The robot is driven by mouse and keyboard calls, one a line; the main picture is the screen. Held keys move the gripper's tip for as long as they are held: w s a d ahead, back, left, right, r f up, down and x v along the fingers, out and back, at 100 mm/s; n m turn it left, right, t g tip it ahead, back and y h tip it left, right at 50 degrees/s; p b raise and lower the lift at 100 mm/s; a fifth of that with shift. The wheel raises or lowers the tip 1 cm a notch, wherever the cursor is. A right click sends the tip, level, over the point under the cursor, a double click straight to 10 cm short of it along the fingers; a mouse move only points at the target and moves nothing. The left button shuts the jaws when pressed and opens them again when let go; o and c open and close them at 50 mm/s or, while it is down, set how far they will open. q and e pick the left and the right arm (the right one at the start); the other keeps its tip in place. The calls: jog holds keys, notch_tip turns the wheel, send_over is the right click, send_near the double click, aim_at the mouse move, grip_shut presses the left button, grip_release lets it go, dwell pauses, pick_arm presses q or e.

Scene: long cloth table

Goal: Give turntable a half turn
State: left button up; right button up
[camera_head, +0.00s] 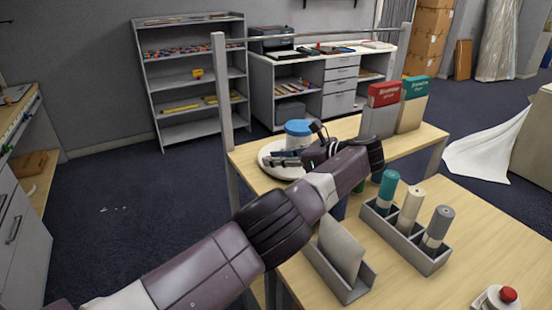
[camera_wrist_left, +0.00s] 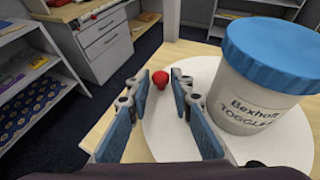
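The turntable is a round white disc (camera_head: 268,165) on the far wooden table; it also shows in the left wrist view (camera_wrist_left: 165,138). A white tub with a blue lid (camera_head: 298,129), labelled Bexholt TOGGLES, stands on it, and in the left wrist view the tub (camera_wrist_left: 250,105) is right of the fingers. A red knob (camera_wrist_left: 160,78) shows at the disc's edge, between the fingertips in that view; I cannot tell whether they touch it. My left gripper (camera_head: 281,158) is open, low over the disc. My right gripper is out of view.
Red (camera_head: 382,108) and green (camera_head: 412,104) boxes stand right of the turntable. A grey rack (camera_head: 405,240) with several cylinders and a grey file holder (camera_head: 340,268) are on the near table. A red button (camera_head: 508,295) is at lower right. A rail crosses above the far table.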

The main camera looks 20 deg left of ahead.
pick_arm(q)
jog(key=shift+o, duration=1.2)
jog(key=shift+r, duration=0.2)
notch_tip(320, 180, up, 10)
jog(key=shift+f, duration=0.2)
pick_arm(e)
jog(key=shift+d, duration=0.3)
